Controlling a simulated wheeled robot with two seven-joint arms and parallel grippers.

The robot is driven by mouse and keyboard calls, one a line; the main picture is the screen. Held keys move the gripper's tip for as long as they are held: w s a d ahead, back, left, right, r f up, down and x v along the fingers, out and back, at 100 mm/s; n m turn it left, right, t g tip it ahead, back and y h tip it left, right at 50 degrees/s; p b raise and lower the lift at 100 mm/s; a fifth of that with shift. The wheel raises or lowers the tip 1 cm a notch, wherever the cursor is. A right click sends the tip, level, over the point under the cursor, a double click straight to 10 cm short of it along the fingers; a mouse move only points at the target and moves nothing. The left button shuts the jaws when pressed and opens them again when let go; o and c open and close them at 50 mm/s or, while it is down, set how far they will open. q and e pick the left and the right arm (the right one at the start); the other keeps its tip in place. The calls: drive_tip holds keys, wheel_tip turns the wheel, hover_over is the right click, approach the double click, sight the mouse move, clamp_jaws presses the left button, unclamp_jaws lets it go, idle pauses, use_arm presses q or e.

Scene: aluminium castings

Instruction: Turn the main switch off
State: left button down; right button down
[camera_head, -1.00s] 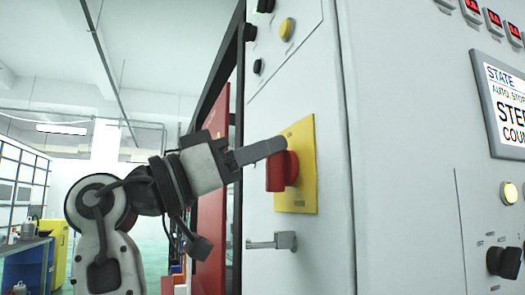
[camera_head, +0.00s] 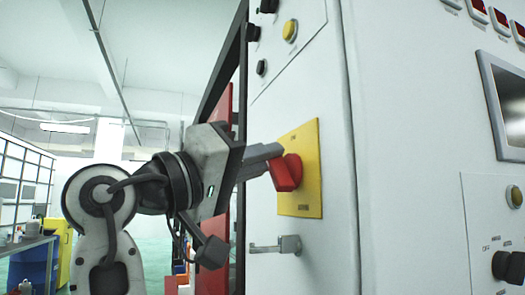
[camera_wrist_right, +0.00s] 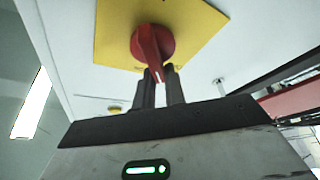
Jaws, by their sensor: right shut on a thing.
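The main switch is a red rotary knob (camera_head: 287,172) on a yellow plate (camera_head: 307,200) on the white cabinet's side. The knob's grip is tilted in the head view. In the right wrist view the knob (camera_wrist_right: 152,42) stands on its yellow plate (camera_wrist_right: 190,18), with its grip pointing down toward the fingers. My right gripper (camera_head: 268,160) is at the knob, its jaws shut on the knob's grip; it also shows in the right wrist view (camera_wrist_right: 158,84). My left gripper is not in view.
A metal handle (camera_head: 275,245) sticks out below the plate. Yellow (camera_head: 290,30) and black buttons are above it. A dark screen (camera_head: 510,105) and a black selector knob (camera_head: 508,266) are on the front panel at right.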

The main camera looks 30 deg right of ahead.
drive_tip(key=shift+w+d+f+n+t+y+p, duration=0.15)
drive_tip(key=shift+n+t+y+p, duration=0.1)
drive_tip(key=shift+n, duration=0.55)
drive_tip(key=shift+s+a+f+n+t+y+p, duration=0.1)
drive_tip(key=shift+f+n+t+y+p, duration=0.15)
drive_tip(key=shift+n, duration=0.55)
drive_tip(key=shift+w+d+f+n+t+y+p, duration=0.1)
drive_tip(key=shift+n+t+y+p, duration=0.15)
drive_tip(key=shift+n, duration=0.55)
